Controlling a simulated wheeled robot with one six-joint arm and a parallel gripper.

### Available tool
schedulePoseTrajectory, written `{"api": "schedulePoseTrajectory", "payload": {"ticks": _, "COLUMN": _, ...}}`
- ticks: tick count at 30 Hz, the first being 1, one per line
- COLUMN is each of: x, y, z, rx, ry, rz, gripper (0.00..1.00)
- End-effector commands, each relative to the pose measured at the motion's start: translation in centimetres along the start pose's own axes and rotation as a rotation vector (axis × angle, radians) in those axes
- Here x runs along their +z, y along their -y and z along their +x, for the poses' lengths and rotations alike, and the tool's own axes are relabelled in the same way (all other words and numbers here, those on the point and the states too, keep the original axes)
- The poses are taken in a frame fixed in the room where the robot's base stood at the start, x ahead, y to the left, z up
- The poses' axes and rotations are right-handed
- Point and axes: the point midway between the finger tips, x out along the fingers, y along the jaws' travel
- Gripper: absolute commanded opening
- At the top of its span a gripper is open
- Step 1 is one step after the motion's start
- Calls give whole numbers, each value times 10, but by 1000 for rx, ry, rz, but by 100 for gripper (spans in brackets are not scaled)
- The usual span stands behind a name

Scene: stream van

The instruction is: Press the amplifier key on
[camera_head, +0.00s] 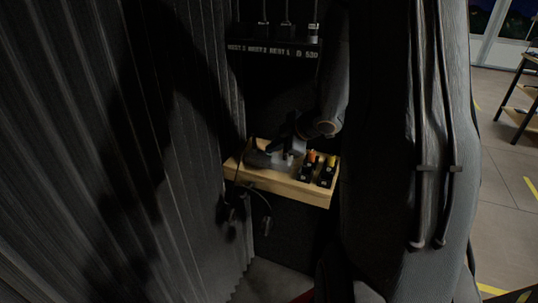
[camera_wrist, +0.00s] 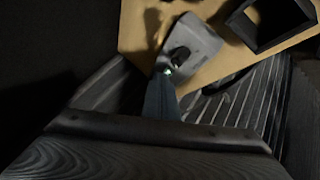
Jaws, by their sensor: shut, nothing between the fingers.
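A grey box (camera_wrist: 190,48) with a small dark key (camera_wrist: 179,55) on its face sits on the wooden shelf; I take it for the amplifier. A small pale green glint shows beside the key, at my fingertip. My gripper (camera_wrist: 166,75) is shut and empty, its tip right at the lower edge of the key; I cannot tell whether it touches. In the head view the grey box (camera_head: 282,161) is partly hidden by my gripper (camera_head: 290,146), which reaches in from the upper right. Whether the key is pressed in cannot be made out.
The wooden shelf (camera_head: 285,187) also holds two black holders (camera_head: 325,176) with orange and yellow items at the right. A dark labelled rack (camera_head: 271,47) hangs above. Dark ribbed curtain (camera_head: 165,150) fills the left. Thin cables hang below the shelf. Open floor lies far right.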

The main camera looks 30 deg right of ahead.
Motion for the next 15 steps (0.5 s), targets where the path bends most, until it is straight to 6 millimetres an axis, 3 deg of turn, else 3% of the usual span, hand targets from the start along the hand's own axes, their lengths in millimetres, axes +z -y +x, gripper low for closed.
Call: {"api": "schedulePoseTrajectory", "payload": {"ticks": 15, "x": -3, "y": -2, "z": -5, "rx": -2, "ry": 0, "rz": 0, "gripper": 0}}
